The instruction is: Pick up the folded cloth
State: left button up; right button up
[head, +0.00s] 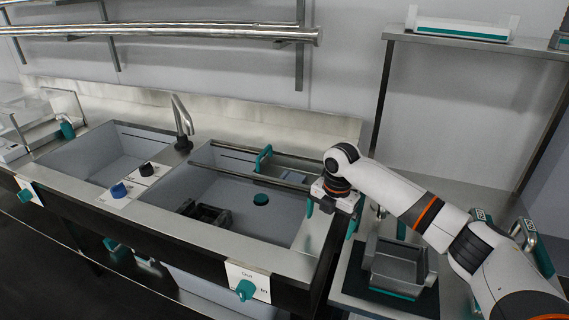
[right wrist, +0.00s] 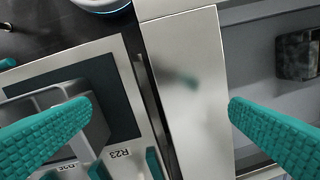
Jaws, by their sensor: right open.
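I cannot make out a clear folded cloth. A dark, mottled piece (right wrist: 298,55) lies at the right edge of the right wrist view, inside the sink; I cannot tell whether it is the cloth. In the head view a dark, blocky item (head: 205,213) lies on the sink floor. My right gripper (head: 331,213) is over the right edge of the sink. In the right wrist view its teal fingers (right wrist: 160,110) are wide apart, with bare steel rim between them. It is open and empty. My left gripper is not in view.
The sink basin (head: 245,225) has two rails (head: 240,178) across it. A grey metal tub (head: 396,265) stands on the lower table at right, close to my right arm. A tap (head: 182,120) rises behind the sinks. The steel rim (right wrist: 190,90) under the gripper is clear.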

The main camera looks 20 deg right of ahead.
aim_at(289, 175)
jog(key=i, duration=1.15)
